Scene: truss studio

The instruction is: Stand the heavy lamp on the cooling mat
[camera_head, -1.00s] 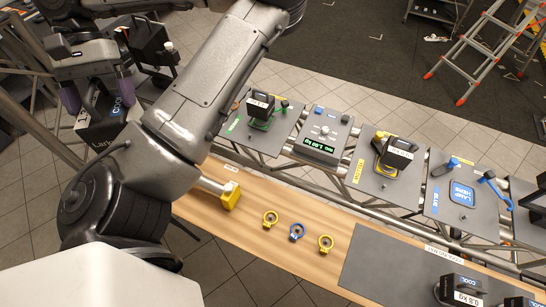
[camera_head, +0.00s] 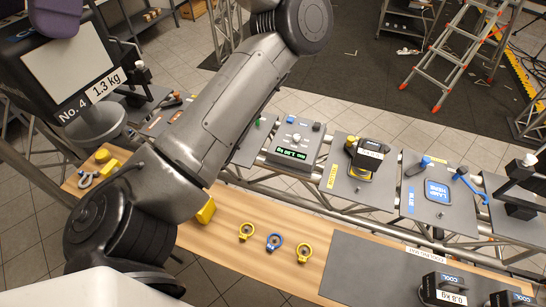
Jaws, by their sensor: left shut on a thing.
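A large black lamp (camera_head: 72,70) with a pale front panel and a label reading "No. 4 1.3 kg" hangs at the top left, close to the camera. My left gripper (camera_head: 60,20), with purple fingers, is shut on its top and is partly cut off by the picture edge. The dark grey cooling mat (camera_head: 352,262) lies on the wooden bench at the lower right. Two smaller black lamps marked "COOL" stand on it, one labelled 0.8 kg (camera_head: 443,288), the other (camera_head: 508,300) cut off by the bottom edge. The mat's left part is bare. My right gripper is not in view.
My grey arm crosses the left middle and hides part of the bench. Behind, the truss carries a display box (camera_head: 294,143), a yellow-marked plate with a lamp (camera_head: 368,152) and a blue-marked plate (camera_head: 412,208).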

